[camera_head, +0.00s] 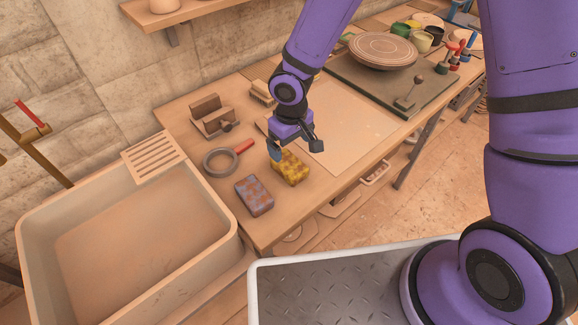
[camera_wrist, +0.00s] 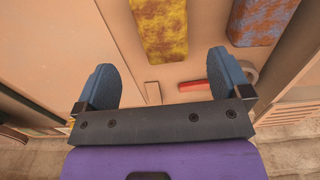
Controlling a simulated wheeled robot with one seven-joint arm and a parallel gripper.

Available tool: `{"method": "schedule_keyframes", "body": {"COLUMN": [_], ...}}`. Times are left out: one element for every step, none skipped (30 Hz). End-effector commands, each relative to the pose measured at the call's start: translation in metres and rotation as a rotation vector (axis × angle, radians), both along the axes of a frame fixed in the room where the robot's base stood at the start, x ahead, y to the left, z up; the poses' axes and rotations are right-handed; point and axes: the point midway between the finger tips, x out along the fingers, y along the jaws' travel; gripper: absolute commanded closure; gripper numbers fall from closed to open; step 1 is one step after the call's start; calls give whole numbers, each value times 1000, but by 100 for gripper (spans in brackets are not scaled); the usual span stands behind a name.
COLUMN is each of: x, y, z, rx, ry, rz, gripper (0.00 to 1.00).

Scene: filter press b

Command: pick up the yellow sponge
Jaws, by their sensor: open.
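The yellow sponge (camera_head: 291,168), mottled with brown patches, lies on the wooden workbench (camera_head: 221,180) near its front edge. My gripper (camera_head: 297,150) is over the bench just behind and above the sponge, with its fingers apart and nothing between them. In the wrist view the sponge (camera_wrist: 160,28) lies ahead of the fingertips, between their lines and cut off by the top of the picture. The open blue fingers of my gripper (camera_wrist: 165,78) stand on either side, apart from the sponge. In the head view the gripper hides part of the sponge's far end.
A blue and rust sponge (camera_head: 254,195) lies left of the yellow one. A red-handled ring tool (camera_head: 221,162) and a wooden holder (camera_head: 213,117) sit behind. A large sink (camera_head: 125,220) is at left. A flat board (camera_head: 345,125) and a round disc (camera_head: 383,50) lie to the right.

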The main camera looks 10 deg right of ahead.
Motion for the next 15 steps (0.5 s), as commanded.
{"method": "schedule_keyframes", "body": {"x": [-1,-1,-1,0,0,0,0,0,0,0,0,-1,-1,-1,-1], "y": [0,0,0,0,0,0,0,0,0,1,1,2,2,3,4], "z": [-8,-12,-17,-20,-22,-25,-26,-27,-29,-31,-34,-38,-42,-46,-52], "rx": [-2,-1,-2,-2,-1,-1,0,0,-1,-1,-1,-2,-2,-2,-3], "ry": [2,2,2,1,0,-1,0,0,0,0,0,1,1,1,2], "rz": [2,2,1,1,1,1,1,1,0,0,1,1,1,2,2], "gripper": [4,4,4,4,4,4,4,4,4,4,4,4,4,4,4]}}
